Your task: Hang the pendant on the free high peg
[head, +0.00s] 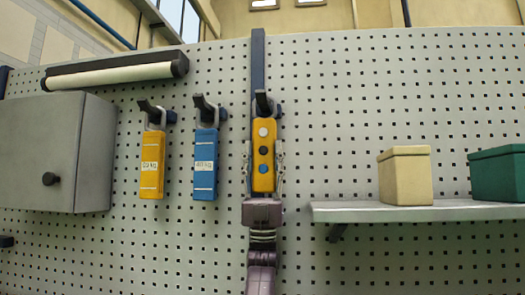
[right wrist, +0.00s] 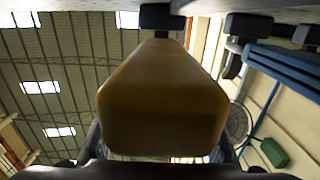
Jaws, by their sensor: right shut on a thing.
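The pendant (head: 263,155) is a yellow-orange block with three round buttons, upright against the pegboard. My right gripper (head: 264,168) comes from below with one finger on each side and is shut on it. In the right wrist view the pendant (right wrist: 162,100) fills the middle, its top end by a dark peg part (right wrist: 160,17). A dark peg (head: 263,102) shows right at the pendant's top in the head view; I cannot tell whether the pendant hangs on it. My left gripper is not in view.
A yellow labelled block (head: 151,178) and a blue labelled block (head: 205,178) hang on two pegs to the left. A grey cabinet (head: 50,140) is further left. On the right, a shelf (head: 350,211) holds a beige box (head: 405,178) and a green box (head: 498,175).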

